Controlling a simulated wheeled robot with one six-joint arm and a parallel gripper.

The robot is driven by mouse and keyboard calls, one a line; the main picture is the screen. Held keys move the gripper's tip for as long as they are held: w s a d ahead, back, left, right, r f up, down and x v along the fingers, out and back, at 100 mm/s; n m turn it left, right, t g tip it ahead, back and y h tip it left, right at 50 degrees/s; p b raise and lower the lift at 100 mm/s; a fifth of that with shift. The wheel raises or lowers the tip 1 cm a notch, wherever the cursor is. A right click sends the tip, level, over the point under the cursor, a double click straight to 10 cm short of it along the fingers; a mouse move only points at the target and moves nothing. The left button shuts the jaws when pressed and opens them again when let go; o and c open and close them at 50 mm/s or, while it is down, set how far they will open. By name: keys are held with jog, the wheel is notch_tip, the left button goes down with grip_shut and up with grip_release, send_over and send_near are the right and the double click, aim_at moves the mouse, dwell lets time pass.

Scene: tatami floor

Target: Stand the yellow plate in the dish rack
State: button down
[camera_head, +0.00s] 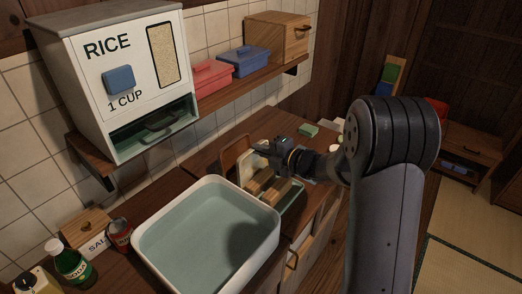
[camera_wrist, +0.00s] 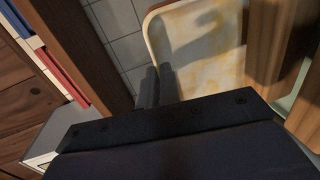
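A cream plate with yellow stains and rounded corners fills the upper middle of the wrist view (camera_wrist: 205,45); I take it for the yellow plate. In the head view a pale plate face (camera_head: 247,168) shows upright below my gripper, partly hidden. The dish rack with wooden slats and a pale green base (camera_head: 292,200) is beneath and right of it. My gripper (camera_head: 264,147) is over the rack's far left part. In the wrist view its dark fingers (camera_wrist: 159,85) are close together at the plate's left edge. Whether they clamp the rim is unclear.
A white basin of water (camera_head: 150,222) stands in front of the rack. A brown board (camera_head: 233,152) stands upright just behind the plate. A rice dispenser (camera_head: 115,75) and a shelf with red (camera_head: 210,78) and blue boxes (camera_head: 243,61) overhang the counter. A green sponge (camera_head: 308,130) lies beyond.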

jog(key=shift+f+b, duration=0.5)
jog(key=shift+b, duration=0.25)
dwell(0.5)
jog(key=c, duration=1.6)
grip_release()
jog(key=shift+o, duration=0.2)
jog(key=b+v, duration=0.1)
jog(key=v, duration=1)
jog(key=shift+w, duration=0.1)
jog(key=p+x, duration=0.1)
jog(key=x, duration=0.9)
jog(key=shift+w+a+f, duration=0.1)
jog(key=shift+w+a, duration=0.05)
jog(key=shift+a, duration=0.3)
